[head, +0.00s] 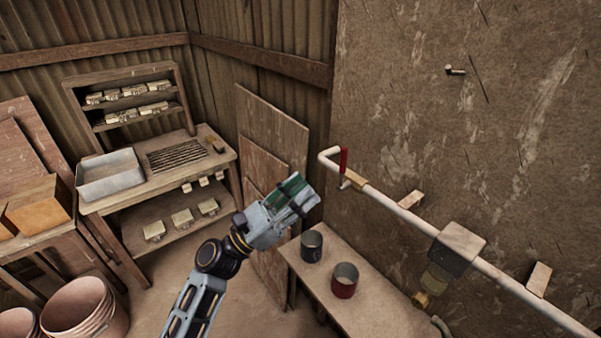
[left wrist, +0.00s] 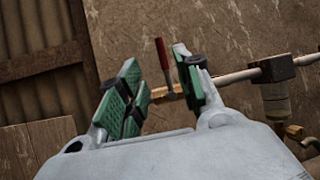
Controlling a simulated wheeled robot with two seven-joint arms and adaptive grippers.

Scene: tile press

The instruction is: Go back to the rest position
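My left gripper (head: 300,196) is raised in the middle of the head view, in front of the leaning boards. In the left wrist view its two green-padded fingers (left wrist: 157,88) stand apart with nothing held between them. Beyond them is the red valve lever (left wrist: 164,62) on the wall pipe. In the head view the red lever (head: 343,161) stands upright at the pipe's left end, to the right of my gripper and apart from it. My right gripper does not show.
A low bench (head: 375,318) holds a dark cup (head: 311,246) and a red cup (head: 344,281), below and right of my left gripper. A workbench (head: 128,200) with a grey tray (head: 110,186) stands left. Buckets (head: 85,312) are at lower left. The white pipe (head: 500,278) runs along the wall.

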